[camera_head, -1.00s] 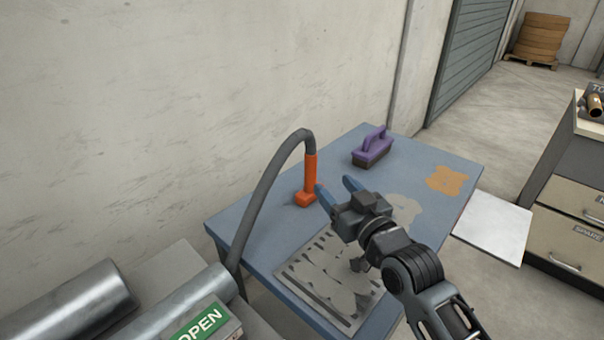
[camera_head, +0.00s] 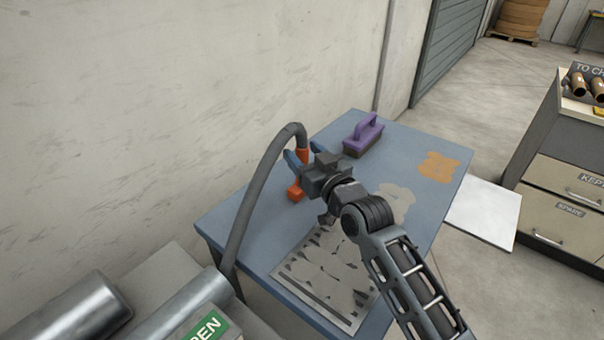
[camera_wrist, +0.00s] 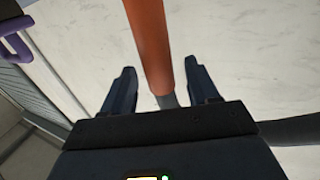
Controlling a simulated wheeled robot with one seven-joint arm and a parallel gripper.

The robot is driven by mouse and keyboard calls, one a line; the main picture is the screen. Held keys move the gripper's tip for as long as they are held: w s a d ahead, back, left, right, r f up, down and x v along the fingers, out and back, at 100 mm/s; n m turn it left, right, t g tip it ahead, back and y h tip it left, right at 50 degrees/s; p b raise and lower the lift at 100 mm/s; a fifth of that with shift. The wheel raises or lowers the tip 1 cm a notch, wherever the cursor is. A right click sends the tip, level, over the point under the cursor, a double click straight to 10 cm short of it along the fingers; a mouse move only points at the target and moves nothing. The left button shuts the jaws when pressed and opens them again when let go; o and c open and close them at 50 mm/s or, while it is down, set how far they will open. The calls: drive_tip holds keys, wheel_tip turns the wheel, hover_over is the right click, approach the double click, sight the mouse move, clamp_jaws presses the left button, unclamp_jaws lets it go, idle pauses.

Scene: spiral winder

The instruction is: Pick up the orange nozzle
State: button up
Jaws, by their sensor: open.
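The orange nozzle (camera_head: 295,191) stands upright on the blue table (camera_head: 228,206), joined at its top to a dark grey hose (camera_head: 254,187). In the head view my gripper (camera_head: 297,160) is at the nozzle and hides its middle part. In the wrist view the orange shaft of the nozzle (camera_wrist: 150,45) runs between the two open fingers of my gripper (camera_wrist: 162,92). Gaps show on both sides of it, and the fingers are not closed on it.
A purple-handled brush (camera_head: 363,135) stands at the table's back. A grey stained sheet (camera_head: 325,270) lies at the front, and an orange stain (camera_head: 437,167) is at right. Metal rolls (camera_head: 75,315) lie at lower left. A drawer cabinet (camera_head: 563,190) stands right. The wall (camera_head: 150,100) is close behind the nozzle.

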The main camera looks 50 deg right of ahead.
drive_tip(key=shift+w+d, duration=0.2)
drive_tip(key=shift+w, duration=0.4)
drive_tip(key=shift+c, duration=0.2)
clamp_jaws()
